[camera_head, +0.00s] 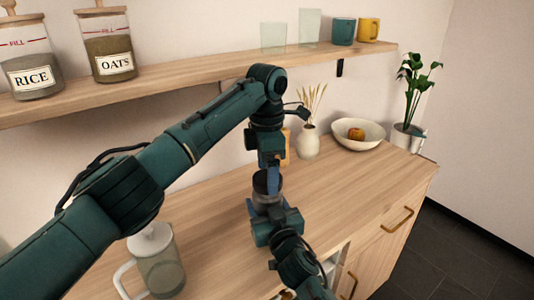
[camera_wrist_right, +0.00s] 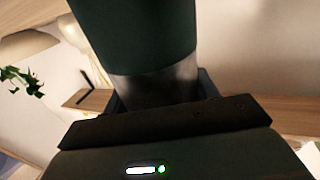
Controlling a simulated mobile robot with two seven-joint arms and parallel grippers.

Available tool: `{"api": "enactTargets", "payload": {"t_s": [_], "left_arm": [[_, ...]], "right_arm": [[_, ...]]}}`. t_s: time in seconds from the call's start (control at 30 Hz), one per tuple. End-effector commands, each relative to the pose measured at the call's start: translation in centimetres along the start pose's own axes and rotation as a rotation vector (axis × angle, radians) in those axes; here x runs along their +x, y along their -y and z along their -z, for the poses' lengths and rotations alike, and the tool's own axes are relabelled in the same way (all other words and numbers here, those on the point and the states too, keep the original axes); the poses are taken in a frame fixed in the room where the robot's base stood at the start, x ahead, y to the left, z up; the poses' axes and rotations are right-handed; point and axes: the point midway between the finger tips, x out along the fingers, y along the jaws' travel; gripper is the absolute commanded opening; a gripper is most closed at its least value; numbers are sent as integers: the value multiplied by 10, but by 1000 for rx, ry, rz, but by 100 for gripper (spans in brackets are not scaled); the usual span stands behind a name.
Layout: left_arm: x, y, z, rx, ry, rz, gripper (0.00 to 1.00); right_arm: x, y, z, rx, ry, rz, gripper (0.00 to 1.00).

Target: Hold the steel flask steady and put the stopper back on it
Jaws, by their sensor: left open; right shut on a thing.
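The steel flask (camera_head: 267,187) shows in the head view as a small dark grey cylinder above the wooden counter. My right gripper (camera_head: 265,204) is shut on it from the near side. In the right wrist view a grey metallic surface (camera_wrist_right: 158,86) sits between the fingers of my right gripper (camera_wrist_right: 160,92), below a broad dark green cylinder. My left gripper (camera_head: 272,172) points down from above, open, with its fingers right at the top of the flask. I cannot make out the stopper apart from the flask and fingers, nor whether it sits on the flask.
A glass press with a white lid (camera_head: 159,262) stands at the near left of the counter. A white vase (camera_head: 308,143), a bowl with fruit (camera_head: 345,127) and a potted plant (camera_head: 405,133) stand at the back right. A shelf (camera_head: 190,72) with jars and mugs runs above. The right counter is clear.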

Motion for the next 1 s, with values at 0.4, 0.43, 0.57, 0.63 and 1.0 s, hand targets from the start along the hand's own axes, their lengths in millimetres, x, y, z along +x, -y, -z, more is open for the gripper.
{"api": "enactTargets", "payload": {"t_s": [0.4, 0.43, 0.57, 0.63, 1.0], "left_arm": [[27, 0, 0, 0, 1, -1, 78], [27, 0, 0, 0, 1, -1, 78], [27, 0, 0, 0, 1, -1, 78], [26, 0, 0, 0, 1, -1, 72], [26, 0, 0, 1, 1, -1, 42]], "right_arm": [[0, -2, -3, -4, 6, -4, 0], [0, -2, -3, -4, 6, -4, 0], [0, -2, -3, -4, 6, -4, 0], [0, -2, -3, -4, 6, -4, 0], [0, -2, -3, -3, 6, -4, 0]]}}
